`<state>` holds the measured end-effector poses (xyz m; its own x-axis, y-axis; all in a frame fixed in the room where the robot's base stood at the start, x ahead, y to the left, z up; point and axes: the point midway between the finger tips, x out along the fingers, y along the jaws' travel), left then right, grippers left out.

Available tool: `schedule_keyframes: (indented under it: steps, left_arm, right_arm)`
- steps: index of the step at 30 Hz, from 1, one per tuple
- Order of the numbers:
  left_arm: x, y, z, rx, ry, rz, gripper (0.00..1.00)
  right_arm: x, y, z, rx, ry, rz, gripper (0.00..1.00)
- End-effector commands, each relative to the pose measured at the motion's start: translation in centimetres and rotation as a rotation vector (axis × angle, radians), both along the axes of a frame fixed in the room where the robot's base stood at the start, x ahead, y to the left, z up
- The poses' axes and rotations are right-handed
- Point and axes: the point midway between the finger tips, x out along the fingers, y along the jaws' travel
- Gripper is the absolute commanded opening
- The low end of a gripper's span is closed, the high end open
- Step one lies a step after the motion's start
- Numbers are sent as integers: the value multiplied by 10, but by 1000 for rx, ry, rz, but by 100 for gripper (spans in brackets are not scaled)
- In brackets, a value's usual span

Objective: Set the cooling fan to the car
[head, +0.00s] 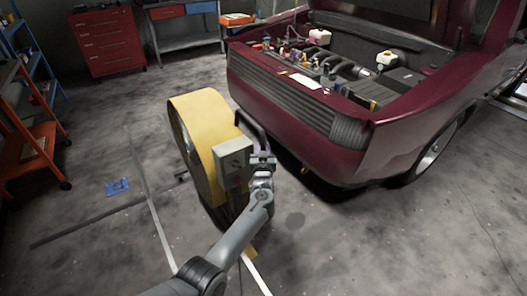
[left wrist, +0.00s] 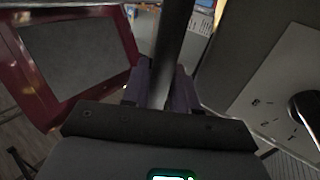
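The cooling fan is a large yellow drum (head: 205,115) standing on the floor left of the car's front. A grey control box (head: 234,160) is on its side, and a dark bar handle (head: 250,122) sticks out toward the car. The dark red car (head: 300,128) has its hood open and engine bay exposed. My left gripper (head: 262,158) is at the fan handle beside the control box. In the left wrist view its fingers (left wrist: 162,88) lie close on both sides of the dark handle bar (left wrist: 174,45) and appear shut on it. My right gripper is out of view.
A red tool cabinet (head: 106,40) and a workbench (head: 186,42) stand at the back. An orange shelf cart (head: 30,135) is at the left. A small blue item (head: 117,187) lies on the floor. Floor is open left of the fan and in front of the car.

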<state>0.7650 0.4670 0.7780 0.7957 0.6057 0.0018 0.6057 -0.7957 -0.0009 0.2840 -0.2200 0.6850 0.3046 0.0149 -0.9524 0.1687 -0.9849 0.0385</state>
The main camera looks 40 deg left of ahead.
Motion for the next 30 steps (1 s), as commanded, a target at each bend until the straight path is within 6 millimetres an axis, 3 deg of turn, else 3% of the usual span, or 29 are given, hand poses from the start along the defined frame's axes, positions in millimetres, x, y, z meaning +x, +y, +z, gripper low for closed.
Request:
schedule_keyframes:
  steps: [4, 17, 30]
  left_arm:
    - [0, -2, -3, -3, 6, -6, 46]
    - [-6, -7, -1, -2, 5, -4, 46]
    - [-59, -48, 0, -4, 6, -5, 46]
  right_arm:
    - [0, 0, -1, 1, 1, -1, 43]
    - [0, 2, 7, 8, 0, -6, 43]
    - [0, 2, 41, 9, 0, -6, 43]
